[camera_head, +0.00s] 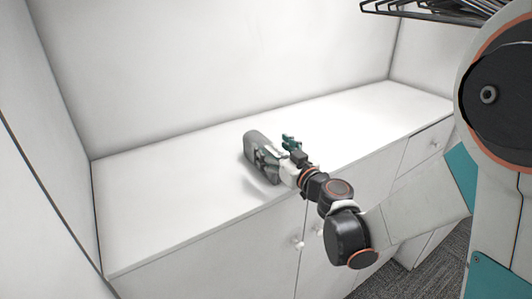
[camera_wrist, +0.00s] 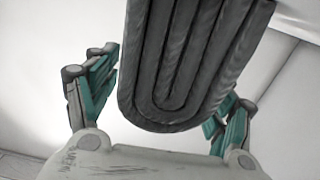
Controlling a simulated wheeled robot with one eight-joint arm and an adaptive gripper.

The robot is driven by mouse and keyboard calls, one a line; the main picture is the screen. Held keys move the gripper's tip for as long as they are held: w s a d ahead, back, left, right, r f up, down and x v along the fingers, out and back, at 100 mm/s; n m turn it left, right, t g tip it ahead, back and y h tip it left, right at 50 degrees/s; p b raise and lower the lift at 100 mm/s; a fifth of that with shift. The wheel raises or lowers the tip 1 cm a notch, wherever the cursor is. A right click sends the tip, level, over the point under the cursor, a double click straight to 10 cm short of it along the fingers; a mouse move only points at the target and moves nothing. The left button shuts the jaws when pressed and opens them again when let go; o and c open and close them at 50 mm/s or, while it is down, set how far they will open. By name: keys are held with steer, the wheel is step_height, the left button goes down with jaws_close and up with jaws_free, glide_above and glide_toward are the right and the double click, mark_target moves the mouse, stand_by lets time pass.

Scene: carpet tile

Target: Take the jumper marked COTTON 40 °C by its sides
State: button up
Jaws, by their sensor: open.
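A grey folded jumper (camera_head: 252,142) sits on the white counter in the head view, at my arm's end. In the wrist view the jumper (camera_wrist: 185,60) shows its rounded end of nested dark grey folds. No marking can be read on it in either view. My gripper (camera_head: 272,153) is at the jumper's near end. In the wrist view my gripper (camera_wrist: 172,85) is open, with one teal finger on each side of the jumper. A small gap shows at the left finger; the right finger is partly hidden by the jumper, so contact there cannot be told.
The white counter top (camera_head: 160,195) is otherwise clear, with walls at the left, back and right. Cabinet doors with round knobs (camera_head: 297,244) lie below its front edge. A dark wire rack (camera_head: 440,10) shows at the upper right. Grey carpet (camera_head: 450,255) is at the lower right.

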steer(key=shift+w+a, duration=0.35)
steer(key=shift+w, duration=0.2)
steer(key=shift+s, duration=0.1)
steer(key=shift+c, duration=0.6)
steer(key=c, duration=1.2)
